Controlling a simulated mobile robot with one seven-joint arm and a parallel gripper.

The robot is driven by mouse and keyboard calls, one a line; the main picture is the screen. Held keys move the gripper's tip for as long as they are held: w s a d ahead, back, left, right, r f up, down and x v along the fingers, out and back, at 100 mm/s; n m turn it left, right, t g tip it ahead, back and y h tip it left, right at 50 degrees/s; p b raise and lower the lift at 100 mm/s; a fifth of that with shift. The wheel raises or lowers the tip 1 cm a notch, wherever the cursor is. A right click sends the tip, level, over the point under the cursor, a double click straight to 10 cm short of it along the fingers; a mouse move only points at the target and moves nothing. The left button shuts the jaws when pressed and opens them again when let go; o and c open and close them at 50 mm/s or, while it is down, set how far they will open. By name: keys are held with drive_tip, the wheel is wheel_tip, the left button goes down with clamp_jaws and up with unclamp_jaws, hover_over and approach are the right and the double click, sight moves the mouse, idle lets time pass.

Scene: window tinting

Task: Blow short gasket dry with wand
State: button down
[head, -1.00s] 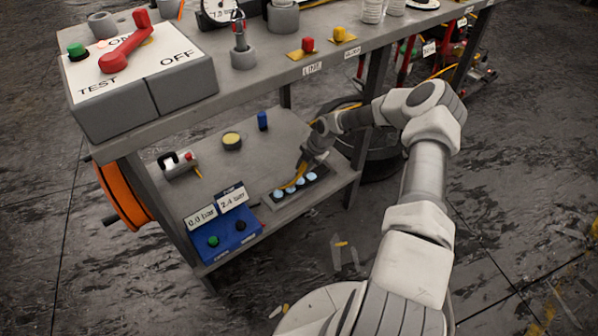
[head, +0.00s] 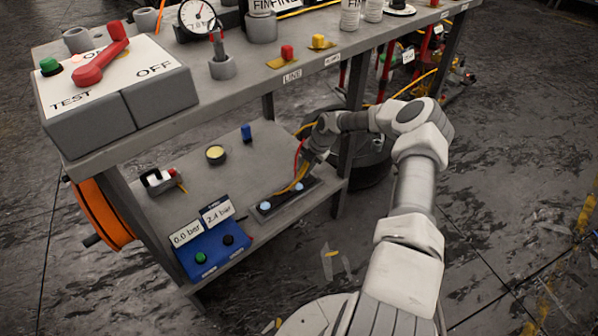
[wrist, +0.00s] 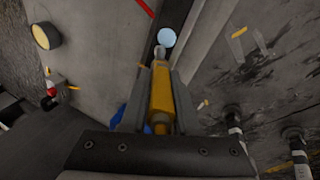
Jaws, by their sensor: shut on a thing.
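My gripper (head: 306,164) is over the right part of a dark strip (head: 282,197) on the lower shelf. In the wrist view my gripper (wrist: 161,78) is shut on a yellow wand (wrist: 160,98) with a grey tip. The tip points at a pale blue disc (wrist: 166,38) on the strip; I cannot tell whether they touch. In the head view pale blue discs show on the strip, one at its left end (head: 265,206) and one further right (head: 298,187). My gripper may hide others. I cannot tell which piece is the short gasket.
A blue box (head: 215,243) with 0.0 bar and 2.4 bar signs stands at the shelf's front left. A yellow-topped round tin (head: 215,153), a small blue cylinder (head: 246,132) and a red-buttoned device (head: 160,181) stand behind. The bench top (head: 240,92) overhangs the shelf.

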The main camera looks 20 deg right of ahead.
drive_tip(key=shift+w+d, duration=0.75)
drive_tip(key=shift+d, duration=1.55)
drive_tip(key=s+a+p, duration=0.1)
drive_tip(key=s+a, duration=0.2)
drive_tip(key=a, duration=0.6)
drive_tip(key=s+a+p, duration=0.2)
drive_tip(key=a, duration=0.7)
drive_tip(key=shift+s, duration=0.4)
wheel_tip(320, 180, up, 6)
drive_tip(key=p, duration=0.3)
drive_tip(key=shift+p, duration=0.35)
wheel_tip(320, 180, up, 3)
drive_tip(key=shift+r+p, duration=0.1)
drive_tip(key=shift+p, duration=0.8)
